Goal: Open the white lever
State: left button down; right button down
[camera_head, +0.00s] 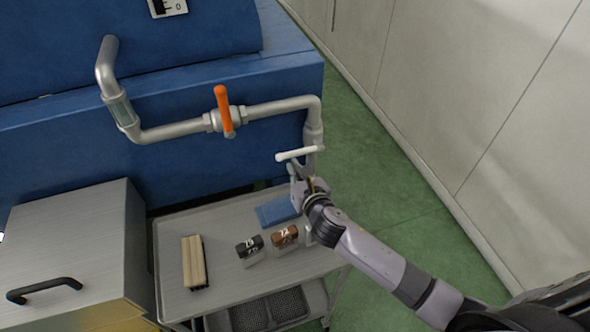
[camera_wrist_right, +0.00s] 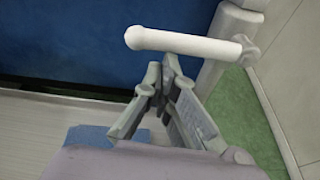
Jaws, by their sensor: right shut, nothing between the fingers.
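The white lever (camera_head: 294,154) lies about level across the vertical end of the grey pipe, sticking out to the left. In the right wrist view the white lever (camera_wrist_right: 185,44) runs across the top, its rounded free end at the left and its pivot at the pipe on the right. My right gripper (camera_head: 296,172) is shut and empty, just below the lever. In the wrist view its fingertips (camera_wrist_right: 162,75) meet under the lever's middle; whether they touch it I cannot tell. My left gripper is out of view.
An orange lever (camera_head: 223,108) sits on the same pipe (camera_head: 180,129), left of the white one. A pale wall (camera_head: 470,90) stands at right.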

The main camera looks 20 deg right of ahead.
aim_at(296, 154)
jog(key=shift+r, duration=0.3)
notch_tip(296, 154, up, 3)
jog(key=m+p, duration=0.1)
jog(key=m+y+p, duration=0.1)
jog(key=shift+f+m+p, duration=0.2)
jog(key=shift+m+p, duration=0.1)
jog(key=shift+p, duration=0.1)
jog(key=r+m, duration=0.1)
jog(key=m+p, duration=0.1)
jog(key=r+y, duration=0.1)
jog(key=shift+d+r+m, duration=0.25)
jog(key=shift+r+m, duration=0.05)
jog(key=shift+m, duration=0.1)
jog(key=d+r+m+t+y, duration=0.2)
jog(key=d+r+m, duration=0.2)
jog(key=m, duration=0.3)
jog(key=shift+w+d+r+m, duration=0.15)
jog(key=shift+d+r+m, duration=0.2)
jog(key=shift+d, duration=0.55)
